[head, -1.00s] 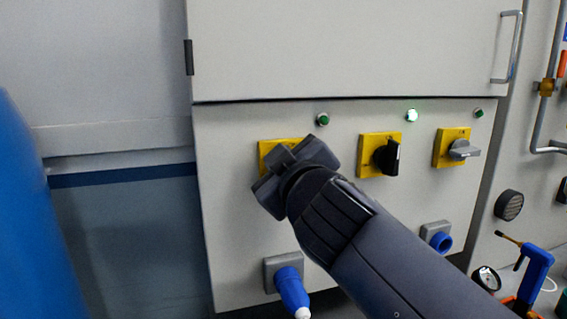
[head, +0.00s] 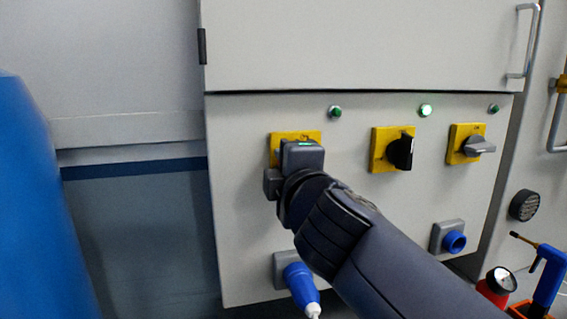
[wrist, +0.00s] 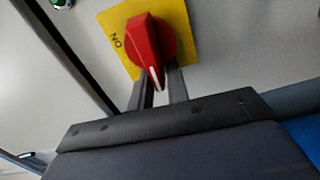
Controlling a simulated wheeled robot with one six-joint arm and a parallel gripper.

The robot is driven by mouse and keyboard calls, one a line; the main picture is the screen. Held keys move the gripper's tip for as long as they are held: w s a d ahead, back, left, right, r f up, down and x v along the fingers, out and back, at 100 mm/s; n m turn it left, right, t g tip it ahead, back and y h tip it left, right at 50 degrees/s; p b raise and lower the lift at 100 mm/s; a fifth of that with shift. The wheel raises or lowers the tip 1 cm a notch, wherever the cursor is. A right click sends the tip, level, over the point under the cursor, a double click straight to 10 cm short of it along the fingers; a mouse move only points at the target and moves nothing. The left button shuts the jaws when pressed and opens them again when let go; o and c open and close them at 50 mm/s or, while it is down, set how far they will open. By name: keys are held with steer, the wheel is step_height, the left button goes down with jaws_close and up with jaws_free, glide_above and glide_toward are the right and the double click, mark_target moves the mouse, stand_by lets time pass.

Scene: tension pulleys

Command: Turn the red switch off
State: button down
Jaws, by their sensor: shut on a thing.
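The red switch (wrist: 148,42) is a rotary knob on a yellow plate (wrist: 184,18), seen in the wrist view. Its white mark points down in that picture, and the letters "ON" show on the plate to the left. My gripper (wrist: 160,84) is shut on the lower end of the knob, with one finger on each side. In the head view my gripper (head: 292,160) is at the leftmost yellow plate (head: 300,135) on the grey cabinet and hides the red knob.
To the right are a black switch (head: 401,152) and a grey switch (head: 478,146) on yellow plates. The middle lamp (head: 425,110) glows bright green; the left lamp (head: 335,112) is dark green. A blue plug (head: 301,287) sticks out below my gripper.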

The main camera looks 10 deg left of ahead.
steer(key=shift+d+f+n, duration=0.1)
steer(key=shift+f+n, duration=0.3)
steer(key=c, duration=1.4)
jaws_free()
steer(key=shift+w+r, duration=0.1)
steer(key=shift+r, duration=0.05)
steer(key=shift+o, duration=0.2)
steer(key=shift+r, duration=0.1)
steer(key=shift+s+d, duration=0.1)
steer(key=shift+s, duration=0.15)
steer(key=v, duration=1)
steer(key=shift+b, duration=0.4)
steer(key=shift+s+d, duration=0.1)
steer(key=shift+s, duration=0.05)
steer(key=p+x, duration=0.1)
steer(key=x, duration=0.9)
steer(key=shift+w+a, duration=0.25)
steer(key=shift+w, duration=0.1)
